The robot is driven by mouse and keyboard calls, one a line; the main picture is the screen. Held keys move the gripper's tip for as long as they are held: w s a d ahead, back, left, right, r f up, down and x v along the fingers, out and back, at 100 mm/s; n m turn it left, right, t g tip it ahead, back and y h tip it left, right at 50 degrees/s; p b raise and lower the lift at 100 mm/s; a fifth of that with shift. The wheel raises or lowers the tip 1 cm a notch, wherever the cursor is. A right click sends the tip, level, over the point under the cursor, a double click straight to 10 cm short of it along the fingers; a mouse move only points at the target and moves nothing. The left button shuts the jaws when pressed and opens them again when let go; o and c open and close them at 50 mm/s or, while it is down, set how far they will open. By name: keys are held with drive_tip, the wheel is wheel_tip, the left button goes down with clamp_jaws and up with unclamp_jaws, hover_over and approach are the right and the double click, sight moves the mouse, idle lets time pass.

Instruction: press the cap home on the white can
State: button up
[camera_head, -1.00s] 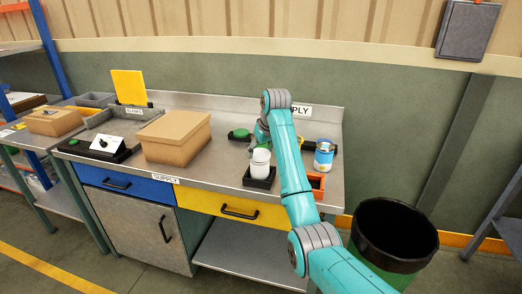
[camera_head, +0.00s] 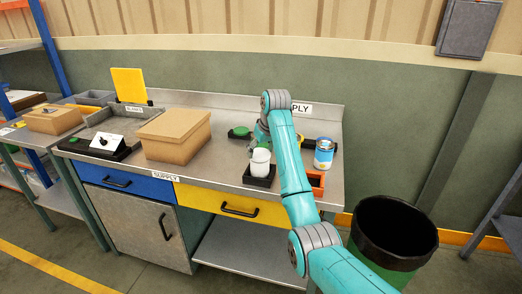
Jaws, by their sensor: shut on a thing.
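The white can (camera_head: 260,168) stands upright in a small black tray (camera_head: 262,182) near the front edge of the bench. A white top shows at its upper end; I cannot tell whether this is the cap or how it is seated. My gripper (camera_head: 257,145) is just above and behind the can's top, partly hidden by my teal arm. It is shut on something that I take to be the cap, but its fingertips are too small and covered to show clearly.
A blue-and-white can (camera_head: 324,153) and an orange bin (camera_head: 316,182) stand right of my arm. A green disc on a black base (camera_head: 240,132) is behind.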

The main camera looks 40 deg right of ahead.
drive_tip(key=shift+f, duration=0.1)
drive_tip(key=o, duration=0.7)
wheel_tip(320, 180, up, 9)
idle(2.0)
idle(0.5)
